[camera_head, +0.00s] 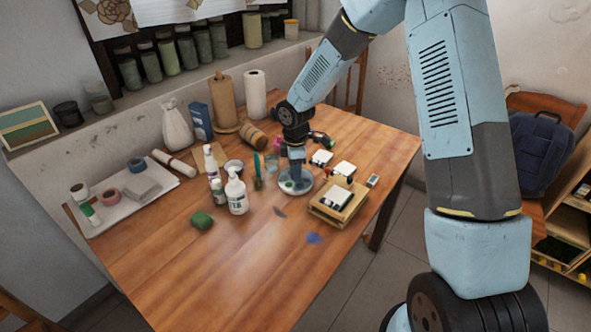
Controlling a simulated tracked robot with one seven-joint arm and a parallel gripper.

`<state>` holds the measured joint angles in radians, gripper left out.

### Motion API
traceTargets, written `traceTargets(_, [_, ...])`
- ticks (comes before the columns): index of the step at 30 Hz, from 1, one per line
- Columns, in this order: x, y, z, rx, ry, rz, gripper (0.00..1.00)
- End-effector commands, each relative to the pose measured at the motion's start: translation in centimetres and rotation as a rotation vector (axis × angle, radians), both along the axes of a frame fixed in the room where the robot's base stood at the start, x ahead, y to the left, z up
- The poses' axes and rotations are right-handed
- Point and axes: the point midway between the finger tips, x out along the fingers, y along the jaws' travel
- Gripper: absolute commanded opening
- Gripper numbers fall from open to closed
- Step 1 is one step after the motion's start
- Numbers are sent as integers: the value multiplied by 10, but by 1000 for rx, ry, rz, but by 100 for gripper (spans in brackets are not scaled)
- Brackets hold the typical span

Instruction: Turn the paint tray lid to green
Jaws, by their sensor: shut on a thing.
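The paint tray (306,187) is a round pale dish on the wooden table, right of the white pump bottle. A small green patch shows on it, left of my gripper. My gripper (295,178) reaches straight down onto the middle of the tray and is shut on its lid. The fingertips are small and mostly hidden against the tray, and the arm above covers part of it. The lid's other colours and its exact turn cannot be made out.
A white pump bottle (236,194) and a green sponge (202,220) stand left of the tray. A wooden box (338,205) with a white-and-black item is close on the right. Paper rolls (255,94) stand behind. The table's front is mostly clear.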

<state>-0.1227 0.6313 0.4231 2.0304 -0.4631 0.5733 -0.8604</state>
Motion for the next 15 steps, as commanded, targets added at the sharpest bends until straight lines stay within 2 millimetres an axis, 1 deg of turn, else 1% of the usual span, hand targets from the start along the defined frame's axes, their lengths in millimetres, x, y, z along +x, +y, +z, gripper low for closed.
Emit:
traceTargets(1, [3,1,2,3,-7,-1,3])
traceTargets(2, [3,1,2,4,-6,-1,34])
traceTargets(3, [3,1,2,4,-6,-1,38])
traceTargets(9, [1,1,1,2,-4,-1,57])
traceTargets(10, [1,0,1,1,-3,-1,59])
traceTargets(15, [1,0,0,1,-2,-1,59])
